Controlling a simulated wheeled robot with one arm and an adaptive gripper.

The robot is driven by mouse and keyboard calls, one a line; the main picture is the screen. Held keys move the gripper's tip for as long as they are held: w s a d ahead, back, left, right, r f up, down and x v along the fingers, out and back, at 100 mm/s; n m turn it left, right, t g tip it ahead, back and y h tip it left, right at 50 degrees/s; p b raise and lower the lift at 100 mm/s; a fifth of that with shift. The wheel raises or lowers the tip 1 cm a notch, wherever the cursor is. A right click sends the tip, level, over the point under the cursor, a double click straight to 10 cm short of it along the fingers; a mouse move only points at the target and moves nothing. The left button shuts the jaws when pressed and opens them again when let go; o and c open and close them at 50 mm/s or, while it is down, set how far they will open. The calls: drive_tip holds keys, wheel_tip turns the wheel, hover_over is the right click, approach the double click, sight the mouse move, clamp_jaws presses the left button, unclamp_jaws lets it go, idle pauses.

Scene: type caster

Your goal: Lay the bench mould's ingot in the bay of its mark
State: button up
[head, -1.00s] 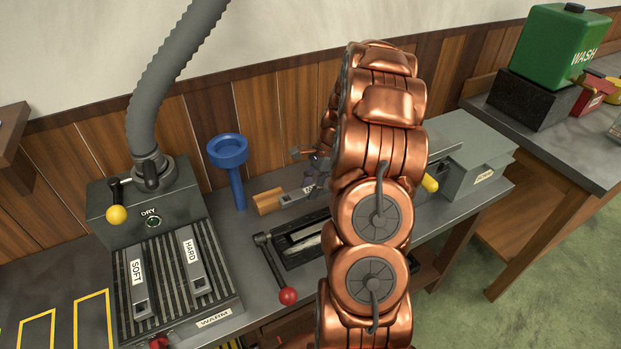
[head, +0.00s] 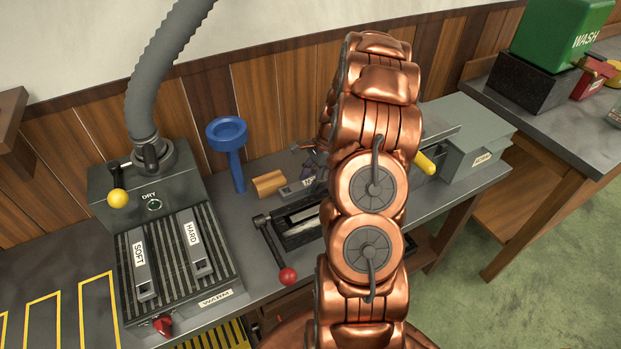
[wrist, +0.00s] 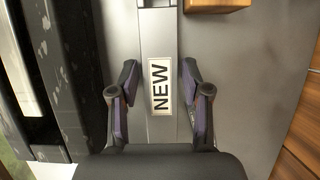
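A grey bar labelled NEW (wrist: 158,30) lies on the bench and also shows in the head view (head: 292,190), partly hidden by my arm. My gripper (wrist: 157,76) is open, with one finger on each side of the bar around its label; gaps show between fingers and bar. In the head view my gripper is mostly hidden behind my copper arm. The dark bench mould (head: 293,238) sits in front of the bar, with a pale ingot (head: 302,214) in its slot; the ingot also shows in the wrist view (wrist: 24,65). Yellow-outlined bays (head: 98,310) lie at lower left.
A ribbed WARM plate (head: 170,268) bears grey bars labelled SOFT (head: 142,265) and HARD (head: 197,250). The mould's lever ends in a red ball (head: 288,276). A blue funnel stand (head: 229,150) and a wooden block (head: 268,183) stand near the wall. A grey machine (head: 465,145) stands right.

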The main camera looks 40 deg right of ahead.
drive_tip(key=shift+o, duration=0.8)
drive_tip(key=shift+r, duration=0.1)
